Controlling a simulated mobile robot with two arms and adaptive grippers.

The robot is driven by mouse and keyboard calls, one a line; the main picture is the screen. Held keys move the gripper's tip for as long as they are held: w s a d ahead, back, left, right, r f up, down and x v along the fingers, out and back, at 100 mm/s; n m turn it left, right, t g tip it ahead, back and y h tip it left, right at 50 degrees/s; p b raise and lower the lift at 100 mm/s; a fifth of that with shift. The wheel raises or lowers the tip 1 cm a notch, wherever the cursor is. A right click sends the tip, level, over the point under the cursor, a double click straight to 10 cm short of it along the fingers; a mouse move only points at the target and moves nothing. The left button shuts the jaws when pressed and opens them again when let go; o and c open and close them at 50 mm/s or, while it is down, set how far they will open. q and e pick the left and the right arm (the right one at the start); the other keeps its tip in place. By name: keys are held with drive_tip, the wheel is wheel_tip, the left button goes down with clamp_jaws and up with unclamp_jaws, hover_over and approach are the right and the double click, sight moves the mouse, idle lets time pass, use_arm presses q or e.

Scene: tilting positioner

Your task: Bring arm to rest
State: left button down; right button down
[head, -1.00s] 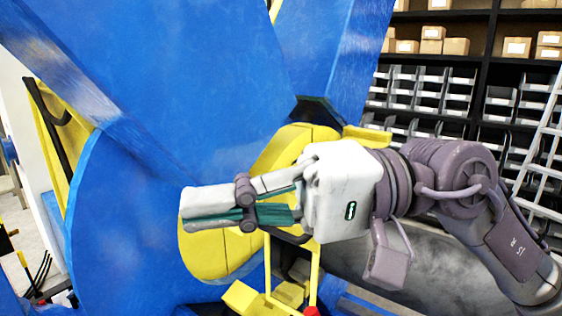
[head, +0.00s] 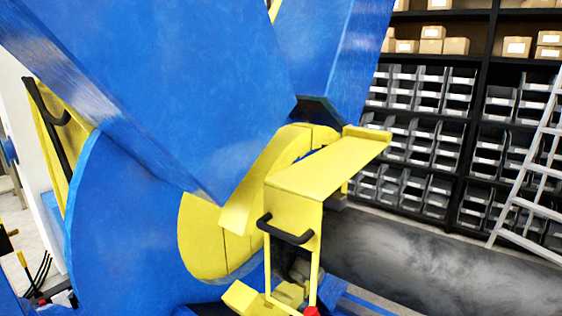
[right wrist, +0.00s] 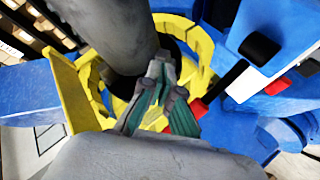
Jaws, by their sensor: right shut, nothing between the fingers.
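My right gripper (right wrist: 163,70) shows in the right wrist view, its grey and green fingers shut with nothing between them. It points toward a thick grey cylinder (right wrist: 110,35) and a yellow ring-shaped part (right wrist: 198,50) of the positioner; I cannot tell the gap to them. Neither arm shows in the head view. There the blue tilting positioner (head: 190,85) fills the left and middle, with a yellow bracket (head: 330,170) with a black handle at its centre. My left gripper is in neither current view.
A large grey cylinder (head: 430,265) lies at the lower right of the head view. Behind it stand shelves with grey bins (head: 430,90) and cardboard boxes (head: 455,46). A pale ladder (head: 530,170) leans at the right edge. Blue and red parts (right wrist: 270,50) lie at the right of the wrist view.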

drive_tip(key=s+d+f+m+g, duration=0.1)
drive_tip(key=s+f+m+g, duration=0.3)
drive_tip(key=s+f, duration=0.5)
drive_tip(key=s+f+m+g, duration=0.3)
drive_tip(key=s+f+g, duration=0.25)
drive_tip(key=s, duration=0.55)
wheel_tip(320, 180, down, 33)
drive_tip(key=s+g+b, duration=0.1)
drive_tip(key=s+b, duration=0.1)
drive_tip(key=b, duration=0.4)
drive_tip(key=s+d+f+g+b, duration=0.1)
drive_tip(key=s+d+f+b, duration=0.2)
drive_tip(key=s+f, duration=1.3)
wheel_tip(320, 180, down, 4)
drive_tip(key=shift+f+n+b, duration=0.1)
drive_tip(key=shift+n+b, duration=0.2)
drive_tip(key=shift+b, duration=0.2)
drive_tip(key=shift+s+d+g, duration=0.15)
drive_tip(key=shift+s+g, duration=0.05)
drive_tip(key=shift+g, duration=0.05)
